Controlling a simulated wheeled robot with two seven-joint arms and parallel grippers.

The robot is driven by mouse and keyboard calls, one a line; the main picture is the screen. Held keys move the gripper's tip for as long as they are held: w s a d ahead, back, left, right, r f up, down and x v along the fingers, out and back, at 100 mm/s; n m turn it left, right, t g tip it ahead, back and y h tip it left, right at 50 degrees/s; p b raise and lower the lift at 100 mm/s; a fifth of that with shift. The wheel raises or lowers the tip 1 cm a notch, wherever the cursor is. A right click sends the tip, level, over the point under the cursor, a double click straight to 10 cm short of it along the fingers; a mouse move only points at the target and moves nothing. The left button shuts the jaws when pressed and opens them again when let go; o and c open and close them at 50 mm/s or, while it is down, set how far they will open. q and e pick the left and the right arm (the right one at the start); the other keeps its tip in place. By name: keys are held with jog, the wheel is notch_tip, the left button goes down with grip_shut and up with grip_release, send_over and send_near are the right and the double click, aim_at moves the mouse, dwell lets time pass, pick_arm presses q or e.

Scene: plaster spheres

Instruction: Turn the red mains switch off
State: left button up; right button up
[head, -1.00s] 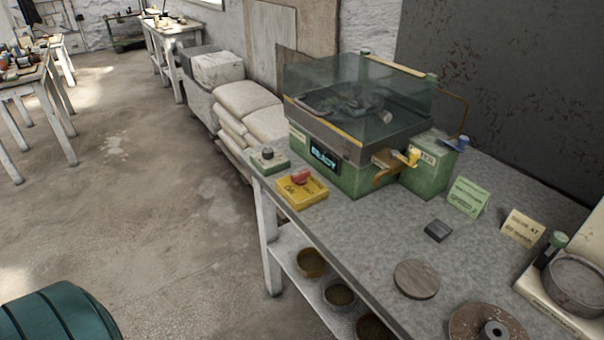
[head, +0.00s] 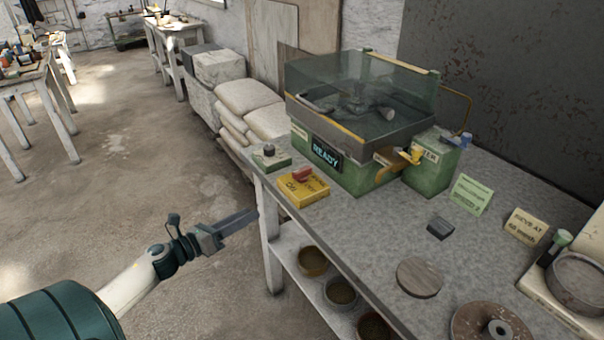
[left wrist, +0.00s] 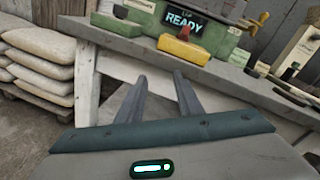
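The red mains switch (head: 301,174) is a red knob on top of a yellow box (head: 304,194) near the bench's left edge. In the left wrist view the red switch (left wrist: 185,32) sits on the yellow box (left wrist: 183,51), ahead of my fingers. My left gripper (head: 254,216) is left of the bench, below and to the left of the box in the head view. The left wrist view shows its two fingers (left wrist: 161,76) apart with nothing between them. It touches nothing that I can see. My right gripper is in neither current view.
A green machine (head: 369,177) with a clear hood and a READY display stands behind the box. A small green box with a black knob (head: 269,151) is left of it. The bench (head: 376,236) has clear surface right of the yellow box. Sacks (head: 246,97) are stacked beyond.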

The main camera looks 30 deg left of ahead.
aim_at(311, 168)
pick_arm(q)
notch_tip(311, 168, up, 8)
jog(key=d+m+h, duration=0.1)
jog(key=m+h, duration=0.1)
jog(key=m, duration=0.5)
jog(key=shift+w+d+r+h, duration=0.2)
jog(key=shift+w+h, duration=0.05)
jog(key=shift+h, duration=0.15)
pick_arm(e)
jog(key=shift+d, duration=0.2)
pick_arm(q)
jog(key=shift+w, duration=0.15)
